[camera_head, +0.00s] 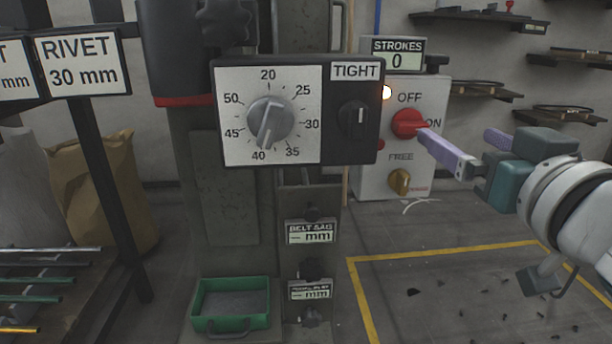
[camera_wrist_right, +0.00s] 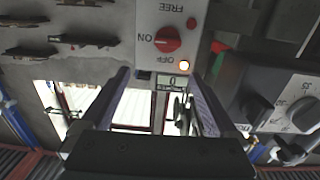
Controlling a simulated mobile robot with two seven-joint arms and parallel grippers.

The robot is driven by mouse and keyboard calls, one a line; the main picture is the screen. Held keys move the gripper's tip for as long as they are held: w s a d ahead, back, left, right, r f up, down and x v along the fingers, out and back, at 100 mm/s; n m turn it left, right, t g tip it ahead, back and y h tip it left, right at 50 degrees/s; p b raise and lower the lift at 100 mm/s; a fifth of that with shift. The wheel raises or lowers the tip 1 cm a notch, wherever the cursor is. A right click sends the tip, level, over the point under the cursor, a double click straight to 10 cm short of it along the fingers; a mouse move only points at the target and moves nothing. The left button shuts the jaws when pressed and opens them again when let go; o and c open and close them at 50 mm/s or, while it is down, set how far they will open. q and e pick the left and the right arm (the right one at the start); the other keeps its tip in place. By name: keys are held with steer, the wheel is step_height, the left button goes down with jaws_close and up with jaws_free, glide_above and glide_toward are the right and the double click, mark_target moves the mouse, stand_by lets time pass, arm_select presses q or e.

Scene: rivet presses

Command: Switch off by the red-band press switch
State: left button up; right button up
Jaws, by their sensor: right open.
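The red switch knob (camera_head: 408,122) is on a pale control box (camera_head: 374,182) beside the press with the red band (camera_head: 185,101). Its handle points toward ON, also in the upside-down wrist view (camera_wrist_right: 168,40). The lamp (camera_head: 386,92) near OFF is lit. My right gripper (camera_head: 455,136) is open and empty, its fingers spread. In the head view one fingertip overlaps the knob's right edge; I cannot tell whether it touches. In the wrist view the knob appears beyond the fingertips (camera_wrist_right: 157,75), framed between them. My left gripper is not in view.
A dial panel (camera_head: 270,150) with a TIGHT knob (camera_head: 354,115) stands left of the switch box. A green tray (camera_head: 231,306) is low on the press. Shelves (camera_head: 566,115) line the right wall.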

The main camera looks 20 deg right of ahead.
mark_target(415, 127)
steer(key=shift+y, duration=0.3)
steer(key=b+x, duration=0.1)
steer(key=x, duration=0.2)
steer(key=f+b+x, duration=0.1)
steer(key=x, duration=0.2)
steer(key=a+b+x, duration=0.1)
steer(key=x, duration=0.2)
steer(key=shift+w+d+f, duration=0.15)
steer(key=shift+w+f, duration=0.25)
steer(key=shift+w+d, duration=0.1)
steer(key=shift+w, duration=0.35)
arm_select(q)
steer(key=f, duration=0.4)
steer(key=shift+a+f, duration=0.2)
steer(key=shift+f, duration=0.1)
arm_select(e)
steer(key=c, duration=1.4)
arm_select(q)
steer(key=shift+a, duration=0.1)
